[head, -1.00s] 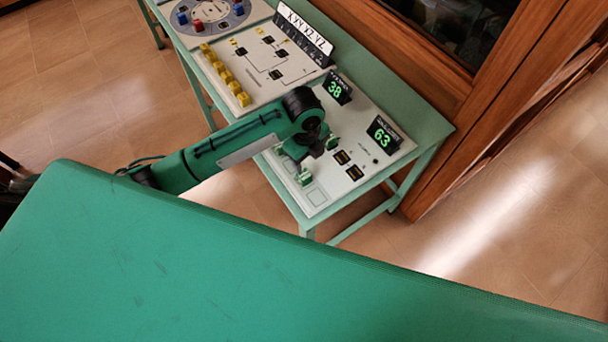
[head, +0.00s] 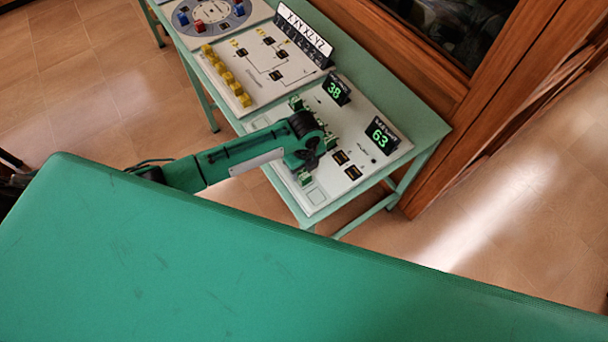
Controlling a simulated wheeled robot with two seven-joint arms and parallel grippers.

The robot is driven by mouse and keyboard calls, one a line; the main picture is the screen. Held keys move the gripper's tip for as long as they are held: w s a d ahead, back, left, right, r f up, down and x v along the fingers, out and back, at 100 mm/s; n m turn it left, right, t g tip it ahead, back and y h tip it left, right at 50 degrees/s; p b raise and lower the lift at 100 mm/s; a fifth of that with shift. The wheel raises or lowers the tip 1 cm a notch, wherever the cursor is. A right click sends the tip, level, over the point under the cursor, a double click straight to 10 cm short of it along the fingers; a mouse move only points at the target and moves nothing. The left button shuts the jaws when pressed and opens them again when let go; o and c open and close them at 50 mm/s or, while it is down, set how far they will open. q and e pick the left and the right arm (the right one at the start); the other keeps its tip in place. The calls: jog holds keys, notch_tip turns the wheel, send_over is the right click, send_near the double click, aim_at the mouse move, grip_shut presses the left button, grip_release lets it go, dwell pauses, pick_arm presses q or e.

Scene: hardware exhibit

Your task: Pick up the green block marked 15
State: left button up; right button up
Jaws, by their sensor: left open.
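My left gripper (head: 320,150) comes in from the left and hangs over the right-hand white panel (head: 318,197) on the green table. It is open, and its fingers are partly hidden by its own wrist. One small green block (head: 304,178) stands near the panel's front edge, just below the gripper. Another green block (head: 296,103) stands at the panel's left edge, beyond my wrist. More green pieces show close around the gripper, partly covered by it. The numbers on the blocks are too small to read, so I cannot tell which is marked 15. My right gripper is not in view.
Two black displays reading 38 (head: 336,89) and 63 (head: 382,135) stand at the panel's back. Dark slots (head: 347,164) lie right of the gripper. Yellow blocks (head: 226,76) line the neighbouring panel. A wooden-framed cabinet (head: 440,90) stands behind the table.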

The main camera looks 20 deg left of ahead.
aim_at(304, 175)
pick_arm(q)
jog(key=shift+f+p, duration=0.7)
jog(key=shift+f, duration=1.35)
jog(key=c, duration=1.1)
jog(key=shift+o, duration=0.2)
jog(key=shift+r, duration=0.1)
